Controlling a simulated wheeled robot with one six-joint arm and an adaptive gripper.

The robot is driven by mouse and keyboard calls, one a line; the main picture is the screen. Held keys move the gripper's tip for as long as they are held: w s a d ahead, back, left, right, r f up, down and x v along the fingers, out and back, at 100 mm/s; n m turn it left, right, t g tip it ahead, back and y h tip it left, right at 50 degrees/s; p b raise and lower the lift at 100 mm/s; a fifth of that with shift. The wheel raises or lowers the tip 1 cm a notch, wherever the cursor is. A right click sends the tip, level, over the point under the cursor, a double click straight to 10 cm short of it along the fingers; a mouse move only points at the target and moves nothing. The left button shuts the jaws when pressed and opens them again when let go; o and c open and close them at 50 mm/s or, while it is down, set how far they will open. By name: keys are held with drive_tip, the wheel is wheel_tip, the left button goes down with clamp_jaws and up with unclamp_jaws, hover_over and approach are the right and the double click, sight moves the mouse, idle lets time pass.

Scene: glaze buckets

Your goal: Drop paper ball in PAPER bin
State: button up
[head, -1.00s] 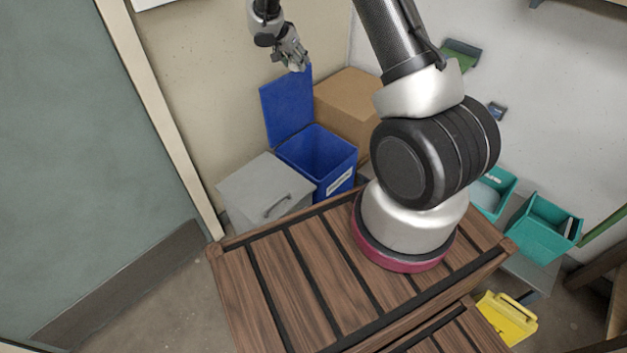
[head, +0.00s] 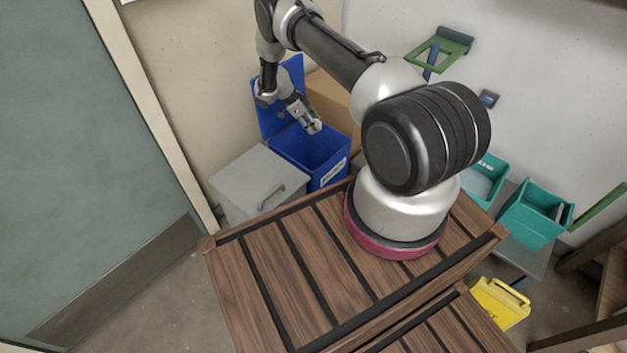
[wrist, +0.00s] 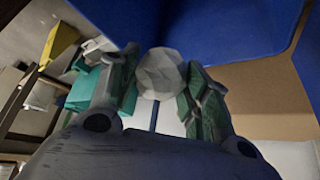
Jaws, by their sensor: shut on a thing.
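My gripper (head: 315,128) is over the open blue bin (head: 328,150) in the head view. The bin's lid (head: 283,85) is raised behind it, and a white label (head: 333,174) is on its front; its lettering is too small to read. In the wrist view my gripper (wrist: 160,85) is shut on a pale, faceted paper ball (wrist: 162,72), held between the fingertips. Blue bin surfaces (wrist: 235,28) fill the top of that view. The ball is hard to make out in the head view.
A grey bin with a closed lid (head: 258,178) stands left of the blue bin. A cardboard box (head: 332,100) is behind it. Teal buckets (head: 535,215) and a yellow container (head: 499,303) are at the right. My wooden-slatted base is in front.

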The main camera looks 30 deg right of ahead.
drive_tip(key=shift+f, duration=1.25)
drive_tip(key=o, duration=0.8)
drive_tip(key=shift+c, duration=0.2)
drive_tip(key=v, duration=1.2)
